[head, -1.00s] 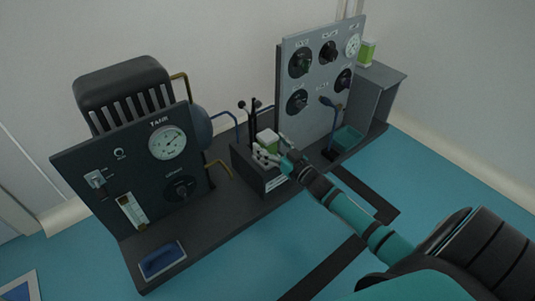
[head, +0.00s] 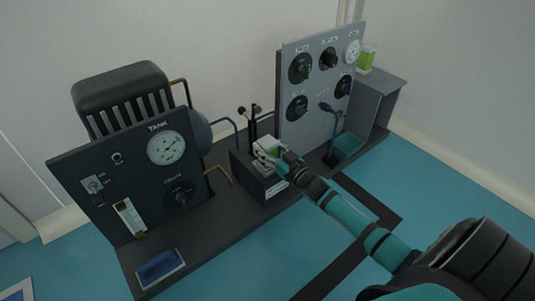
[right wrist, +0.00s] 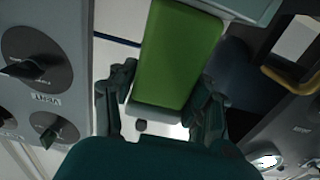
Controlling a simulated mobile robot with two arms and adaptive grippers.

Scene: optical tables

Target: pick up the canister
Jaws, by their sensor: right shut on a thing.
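A green and white canister (head: 272,146) is at the dark box in the middle of the bench, partly hidden by my right gripper (head: 265,158). In the right wrist view the green canister (right wrist: 178,55) sits between the two dark fingers of my right gripper (right wrist: 163,100), which are shut on it. I cannot tell whether its base still touches the box. My left gripper is not in view.
A second green canister (head: 366,58) stands on the grey cabinet at the right. A grey panel with knobs (head: 318,85) rises close beside my gripper, and a black tank panel (head: 130,175) stands at the left. Thin black posts (head: 251,122) stand just behind the box.

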